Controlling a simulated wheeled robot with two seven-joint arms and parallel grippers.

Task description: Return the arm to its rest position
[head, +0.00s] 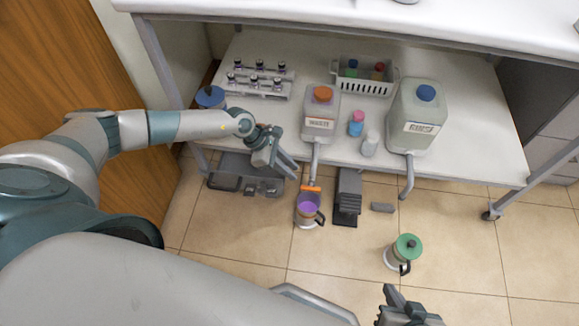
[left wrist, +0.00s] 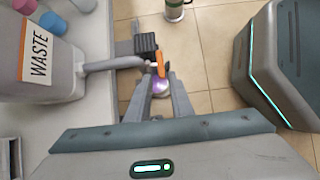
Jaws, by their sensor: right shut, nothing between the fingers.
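My left arm reaches in from the left, and its gripper (head: 294,169) is over the table's front edge, left of the waste jug's spout. In the left wrist view its two fingers (left wrist: 158,80) are apart, with nothing held. The orange tap lever (left wrist: 161,62) shows beyond them, with a purple-filled vessel (left wrist: 160,88) partly hidden between the fingers. That vessel also shows below the spout in the head view (head: 307,207). My right gripper (head: 398,296) is at the bottom edge, shut and empty, partly cut off.
The white table holds the waste jug (head: 321,123), a larger jug with a blue cap (head: 424,113), a vial rack (head: 258,79), a basket (head: 364,85) and small bottles. A green-lidded vessel (head: 407,246) stands right of the purple one. An upper shelf (head: 460,25) overhangs the table.

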